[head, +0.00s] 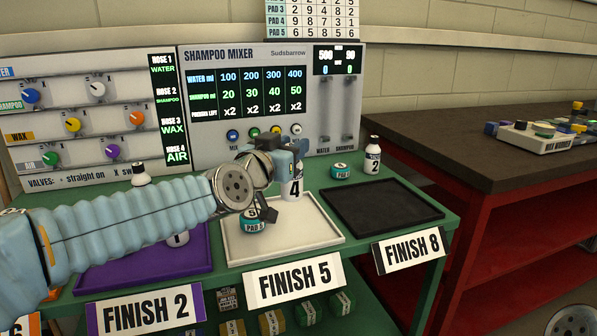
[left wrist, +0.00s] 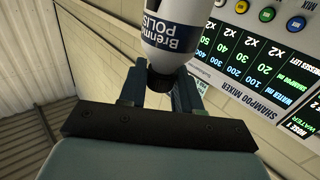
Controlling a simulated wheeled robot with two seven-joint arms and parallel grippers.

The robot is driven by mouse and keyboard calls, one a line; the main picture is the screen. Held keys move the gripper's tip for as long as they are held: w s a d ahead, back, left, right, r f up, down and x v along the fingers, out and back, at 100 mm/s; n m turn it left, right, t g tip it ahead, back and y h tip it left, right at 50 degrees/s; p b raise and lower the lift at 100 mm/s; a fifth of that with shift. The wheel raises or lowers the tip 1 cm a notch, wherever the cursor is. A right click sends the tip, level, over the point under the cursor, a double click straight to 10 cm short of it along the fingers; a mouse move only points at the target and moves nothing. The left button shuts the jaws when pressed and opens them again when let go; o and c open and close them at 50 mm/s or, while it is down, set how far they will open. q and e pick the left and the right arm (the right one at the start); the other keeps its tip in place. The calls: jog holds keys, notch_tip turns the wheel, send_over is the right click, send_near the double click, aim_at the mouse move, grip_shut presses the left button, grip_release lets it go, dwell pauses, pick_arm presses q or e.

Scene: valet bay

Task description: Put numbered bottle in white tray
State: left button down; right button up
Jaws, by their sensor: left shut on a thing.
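A white bottle numbered 4 (head: 292,189) hangs upright from my left gripper (head: 287,150) over or at the back edge of the white tray (head: 318,232). I cannot tell whether its base touches anything. In the left wrist view, my left gripper (left wrist: 160,88) is shut on the dark cap of this bottle (left wrist: 172,32). The white tray, behind the FINISH 5 sign, holds a teal pad tin (head: 252,226), partly covered by a dark part of my gripper. My right gripper is not in view.
A bottle numbered 2 (head: 373,158) and a teal tin (head: 341,172) stand behind the empty black tray (head: 385,208). A bottle numbered 1 (head: 178,239) stands in the purple tray (head: 150,264), partly behind my arm. The shampoo mixer panel (head: 215,60) rises at the back.

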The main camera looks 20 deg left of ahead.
aim_at(292, 191)
pick_arm(q)
notch_tip(292, 191, down, 7)
jog(key=w+d, duration=0.1)
jog(key=w, duration=0.2)
jog(key=shift+b, duration=0.35)
jog(key=shift+f, duration=0.1)
jog(key=c, duration=0.8)
grip_release()
